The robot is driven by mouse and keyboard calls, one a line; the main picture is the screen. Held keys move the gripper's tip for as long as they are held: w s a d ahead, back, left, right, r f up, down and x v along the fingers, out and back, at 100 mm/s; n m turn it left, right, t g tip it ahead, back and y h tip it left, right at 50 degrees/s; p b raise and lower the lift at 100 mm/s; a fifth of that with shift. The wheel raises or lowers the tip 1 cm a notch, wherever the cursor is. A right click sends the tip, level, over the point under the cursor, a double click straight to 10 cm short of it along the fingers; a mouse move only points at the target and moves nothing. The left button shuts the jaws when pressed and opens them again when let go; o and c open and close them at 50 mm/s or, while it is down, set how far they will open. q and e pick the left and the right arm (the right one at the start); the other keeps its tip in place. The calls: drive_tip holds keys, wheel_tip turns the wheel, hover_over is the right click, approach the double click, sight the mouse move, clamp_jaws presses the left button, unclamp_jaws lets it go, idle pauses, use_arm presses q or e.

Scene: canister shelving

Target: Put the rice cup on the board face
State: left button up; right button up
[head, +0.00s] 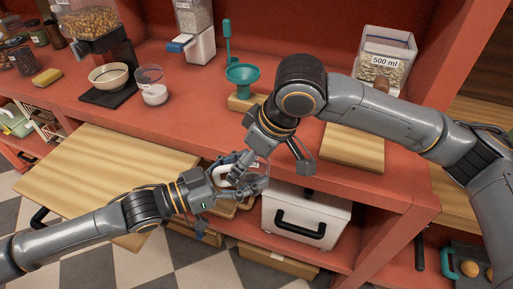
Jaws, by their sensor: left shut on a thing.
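My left gripper (250,183) is shut on a clear cup with a white part (226,171), held in front of the counter's front edge. The fingers hide much of this cup, and I cannot tell its contents. My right gripper (271,163) reaches down from above, its fingers spread apart close to the held cup. I cannot tell whether it touches the cup. Another clear cup (153,93) with white contents stands on the counter. A pale wooden board (110,165) juts out flat below the counter at left. A smaller wooden board (352,148) lies on the counter at right.
A green funnel (242,76) stands on a wooden block behind my grippers. A bowl (108,76) sits under a dispenser at back left. A 500 ml bin (385,58) stands at back right. A white box (305,215) with a black handle is on the lower shelf.

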drive_tip(key=shift+a+f, duration=0.1)
drive_tip(key=shift+f, duration=0.15)
drive_tip(key=c, duration=1.2)
use_arm(q)
drive_tip(key=o, duration=1.2)
use_arm(e)
drive_tip(key=shift+c, duration=0.3)
use_arm(q)
drive_tip(key=shift+a, duration=0.1)
